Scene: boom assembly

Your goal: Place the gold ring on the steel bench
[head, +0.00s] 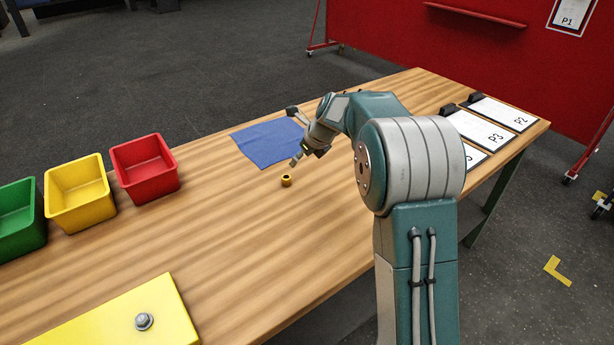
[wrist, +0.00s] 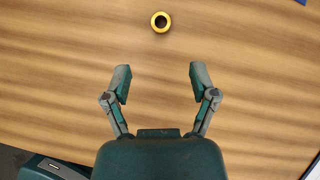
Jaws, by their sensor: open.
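The gold ring (head: 286,181) is a small yellow-gold ring with a dark centre. It lies flat on the wooden bench top (head: 230,240), a little in front of the blue cloth. In the wrist view the ring (wrist: 160,22) sits near the top edge, centred between the finger lines and beyond the fingertips. My gripper (wrist: 160,78) is open and empty, with both fingers apart over bare wood. In the head view my gripper (head: 294,138) is just above and right of the ring, apart from it. I see no bench that is clearly steel.
A blue cloth (head: 266,143) lies behind the ring. Green (head: 18,218), yellow (head: 78,190) and red (head: 145,167) bins stand at the left. A yellow plate (head: 105,322) with a bolt (head: 144,321) is at the front. Labelled sheets (head: 503,113) lie at the right. Wood around the ring is clear.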

